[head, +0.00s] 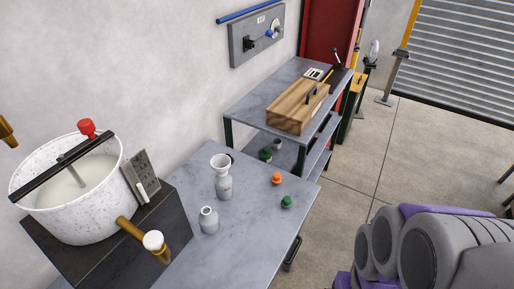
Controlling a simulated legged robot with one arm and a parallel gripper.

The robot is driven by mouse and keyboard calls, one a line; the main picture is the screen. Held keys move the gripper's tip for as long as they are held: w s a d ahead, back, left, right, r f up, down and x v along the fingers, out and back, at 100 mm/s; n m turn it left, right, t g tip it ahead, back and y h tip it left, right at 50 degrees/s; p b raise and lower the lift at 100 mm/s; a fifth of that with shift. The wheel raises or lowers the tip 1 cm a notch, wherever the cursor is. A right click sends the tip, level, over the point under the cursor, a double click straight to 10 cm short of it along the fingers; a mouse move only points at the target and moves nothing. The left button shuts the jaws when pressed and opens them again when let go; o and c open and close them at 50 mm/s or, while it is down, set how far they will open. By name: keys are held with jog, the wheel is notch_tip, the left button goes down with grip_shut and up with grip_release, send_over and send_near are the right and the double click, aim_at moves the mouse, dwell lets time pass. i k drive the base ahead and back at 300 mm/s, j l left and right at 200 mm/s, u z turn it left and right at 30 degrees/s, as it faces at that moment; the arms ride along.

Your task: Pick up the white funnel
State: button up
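The white funnel (220,162) sits upright in the mouth of a light grey bottle (223,188) on the grey metal table (255,228). Its wide rim faces up and its spout is hidden, apparently inside the bottle neck. A second grey bottle (209,221) with no funnel stands in front of it, closer to the table's left side. My gripper is not visible; only grey and purple parts of my own body show at the lower right.
A white speckled pot (82,215) on a dark stand fills the left. An orange cap (277,178) and a green cap (287,202) lie right of the funnel. A wooden box (290,108) stands on the shelf unit behind. Floor (350,180) right of the table is clear.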

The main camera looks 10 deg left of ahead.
aim_at(221, 163)
jog(key=i+l+u, duration=0.9)
jog(key=i+l, duration=0.2)
jog(key=l, duration=0.2)
